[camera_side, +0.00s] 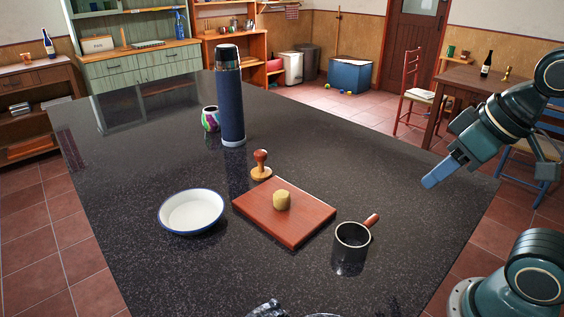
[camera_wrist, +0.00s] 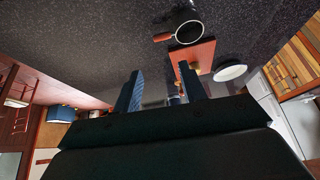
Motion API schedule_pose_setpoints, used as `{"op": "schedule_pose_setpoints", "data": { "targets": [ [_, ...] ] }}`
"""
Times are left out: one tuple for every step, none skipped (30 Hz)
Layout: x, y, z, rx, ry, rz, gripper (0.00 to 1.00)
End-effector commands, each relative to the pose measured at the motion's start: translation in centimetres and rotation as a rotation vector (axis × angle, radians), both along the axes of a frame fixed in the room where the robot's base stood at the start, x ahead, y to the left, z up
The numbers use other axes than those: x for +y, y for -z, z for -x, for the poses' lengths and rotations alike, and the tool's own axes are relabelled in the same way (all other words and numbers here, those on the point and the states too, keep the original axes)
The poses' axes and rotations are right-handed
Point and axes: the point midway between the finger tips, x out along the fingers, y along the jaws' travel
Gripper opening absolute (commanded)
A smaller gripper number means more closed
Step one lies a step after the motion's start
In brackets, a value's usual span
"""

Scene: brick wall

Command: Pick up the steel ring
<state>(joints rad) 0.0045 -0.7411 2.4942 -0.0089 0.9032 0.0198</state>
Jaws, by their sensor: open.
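I cannot make out a steel ring for certain in either view. At the bottom edge of the side view, a thin pale arc (camera_side: 325,315) is cut off by the frame, and I cannot tell what it is. A shiny, crumpled-looking thing (camera_side: 268,308) lies left of it, also cut off. My gripper (camera_side: 432,182) is above the right part of the dark table, apart from all the objects. In the wrist view my gripper (camera_wrist: 163,78) shows two blue fingers spread apart with nothing held between them.
On the speckled table (camera_side: 130,220) are a white dish (camera_side: 192,211), a red board (camera_side: 265,222) bearing a yellowish lump (camera_side: 282,200), a wooden stamp (camera_side: 261,166), a black mug (camera_side: 350,247), a tall blue flask (camera_side: 230,105) and a colourful cup (camera_side: 210,119). The table's right part is clear.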

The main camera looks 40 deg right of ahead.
Motion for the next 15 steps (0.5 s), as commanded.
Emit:
{"op": "schedule_pose_setpoints", "data": {
  "targets": [
    [0.0, 0.0, -0.2, 0.008, 0.013, -0.009, 0.42],
    [0.1, -0.1, -0.3, 0.014, 0.023, -0.018, 0.42],
    [0.2, -0.1, -0.5, 0.024, 0.039, -0.031, 0.42],
    [0.3, -0.1, -0.6, 0.032, 0.053, -0.042, 0.42],
    [0.4, -0.1, -0.8, 0.043, 0.07, -0.055, 0.42],
    [0.5, -0.2, -1.1, 0.057, 0.096, -0.075, 0.42],
    [0.6, -0.2, -1.3, 0.069, 0.118, -0.091, 0.42],
    [0.7, -0.2, -1.6, 0.083, 0.14, -0.108, 0.42],
    [0.8, -0.2, -2.0, 0.102, 0.176, -0.133, 0.42],
    [0.9, -0.3, -2.2, 0.118, 0.204, -0.152, 0.42],
    [1.0, -0.3, -2.5, 0.135, 0.231, -0.171, 0.42],
    [1.1, -0.3, -3.0, 0.157, 0.273, -0.197, 0.42],
    [1.2, -0.3, -3.3, 0.176, 0.303, -0.215, 0.42],
    [1.3, -0.3, -3.6, 0.194, 0.333, -0.235, 0.42],
    [1.3, -0.2, -4.0, 0.219, 0.375, -0.258, 0.42]
  ]
}}
